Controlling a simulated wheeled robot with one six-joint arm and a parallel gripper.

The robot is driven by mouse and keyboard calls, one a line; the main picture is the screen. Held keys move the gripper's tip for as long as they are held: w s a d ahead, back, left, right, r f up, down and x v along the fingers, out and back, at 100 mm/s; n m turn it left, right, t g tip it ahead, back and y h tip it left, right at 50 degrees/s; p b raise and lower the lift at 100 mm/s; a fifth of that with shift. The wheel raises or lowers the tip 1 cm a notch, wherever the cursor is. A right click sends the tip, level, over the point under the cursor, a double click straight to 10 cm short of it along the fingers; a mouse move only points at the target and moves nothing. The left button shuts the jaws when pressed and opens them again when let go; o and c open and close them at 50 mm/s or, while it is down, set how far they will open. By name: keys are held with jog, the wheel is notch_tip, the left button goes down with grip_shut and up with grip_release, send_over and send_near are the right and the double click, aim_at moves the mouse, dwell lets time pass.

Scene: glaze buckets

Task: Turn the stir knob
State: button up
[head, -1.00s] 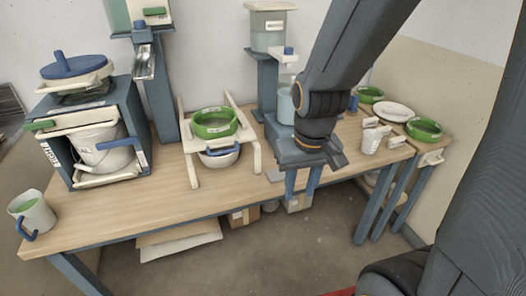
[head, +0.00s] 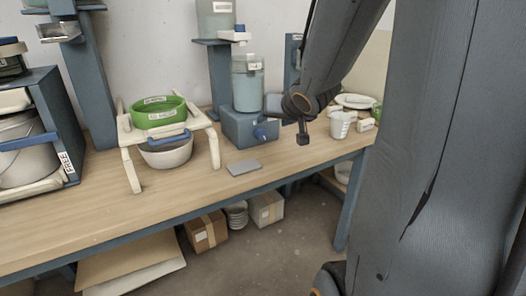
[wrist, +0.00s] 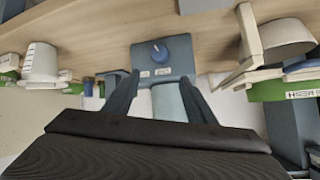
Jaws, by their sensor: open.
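The stir knob (head: 261,133) is a round blue dial on the front of the blue-grey stirrer base (head: 238,124). A clear jar (head: 248,88) of pale liquid stands on that base. In the wrist view, which is upside down, the knob (wrist: 158,50) shows a light pointer mark and sits on the base face (wrist: 180,66) with small labels. My gripper (wrist: 161,88) is open and empty, with its two fingers on either side of the jar in that view. The knob lies beyond the fingertips, apart from them.
A grey plate (head: 244,167) lies on the table before the stirrer. A cream stand (head: 215,146) with a green bowl (head: 160,112) on top and a white bucket (head: 166,153) below is to the left. A white measuring cup (head: 341,124) stands right. The table (head: 120,205) front is clear.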

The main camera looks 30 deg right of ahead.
jog(key=w+d+f+t+y+b, duration=0.1)
jog(key=w+d+f+t+b, duration=0.15)
jog(key=b, duration=0.35)
jog(key=y+b, duration=0.4)
jog(key=b, duration=0.7)
send_near(264, 134)
jog(key=shift+w+a+f+m+t, duration=0.1)
jog(key=shift+w+f+m+t, duration=0.25)
jog(key=shift+w+f, duration=0.25)
jog(key=b+x, duration=0.3)
jog(key=x, duration=0.4)
jog(key=shift+w+a+f, duration=0.1)
jog(key=shift+w+a, duration=0.05)
jog(key=shift+w, duration=0.1)
jog(key=c, duration=1)
jog(key=shift+c, duration=0.2)
